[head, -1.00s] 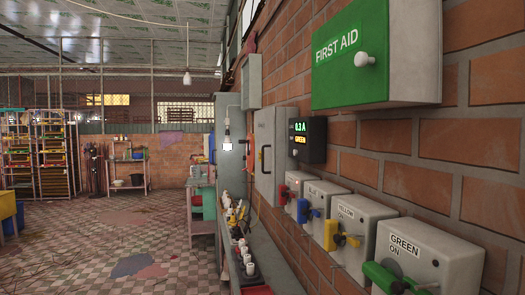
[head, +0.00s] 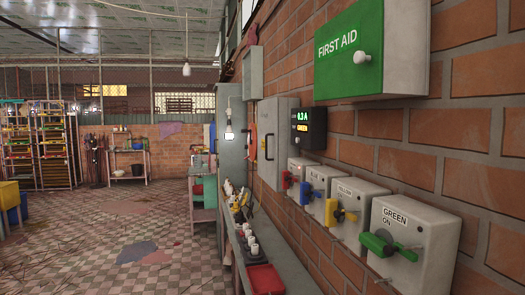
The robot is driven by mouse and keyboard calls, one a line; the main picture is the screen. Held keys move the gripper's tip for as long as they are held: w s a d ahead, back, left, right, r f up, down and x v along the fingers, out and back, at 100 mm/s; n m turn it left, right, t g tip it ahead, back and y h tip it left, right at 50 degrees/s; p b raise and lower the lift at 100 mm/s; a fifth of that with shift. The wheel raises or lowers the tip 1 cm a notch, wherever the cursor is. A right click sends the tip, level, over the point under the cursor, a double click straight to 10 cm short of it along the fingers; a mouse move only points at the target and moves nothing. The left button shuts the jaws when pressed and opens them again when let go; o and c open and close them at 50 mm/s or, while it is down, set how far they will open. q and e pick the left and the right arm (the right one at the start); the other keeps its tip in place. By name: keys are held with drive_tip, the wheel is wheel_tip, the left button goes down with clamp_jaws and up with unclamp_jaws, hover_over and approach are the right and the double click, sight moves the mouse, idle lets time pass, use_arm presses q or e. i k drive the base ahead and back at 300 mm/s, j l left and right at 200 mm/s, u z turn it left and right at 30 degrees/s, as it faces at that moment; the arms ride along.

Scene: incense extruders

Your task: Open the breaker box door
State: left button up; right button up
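The breaker box is most likely the tall grey wall cabinet (head: 283,130) on the brick wall, just left of the current display. Its door (head: 265,155) has a dark vertical handle and looks closed. Neither of my grippers shows in the head view.
Several switch boxes with coloured levers line the wall, the nearest the green-lever box (head: 437,225). A green first aid box (head: 350,50) juts out above. A narrow bench (head: 295,276) with a red tray (head: 264,279) runs below; floor (head: 150,215) is open at left.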

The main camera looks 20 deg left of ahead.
sight(268, 109)
drive_tip(key=k+z, duration=0.1)
drive_tip(key=k, duration=0.3)
drive_tip(key=z, duration=1.05)
drive_tip(key=i+j, duration=0.1)
drive_tip(key=j, duration=0.6)
drive_tip(key=i+j, duration=0.1)
drive_tip(key=j, duration=0.6)
drive_tip(key=i+j, duration=0.1)
drive_tip(key=j, duration=0.6)
drive_tip(key=i+j, duration=0.1)
drive_tip(key=j, duration=0.65)
drive_tip(key=i+j, duration=0.1)
drive_tip(key=j, duration=1.3)
drive_tip(key=i+j, duration=0.15)
drive_tip(key=i, duration=0.1)
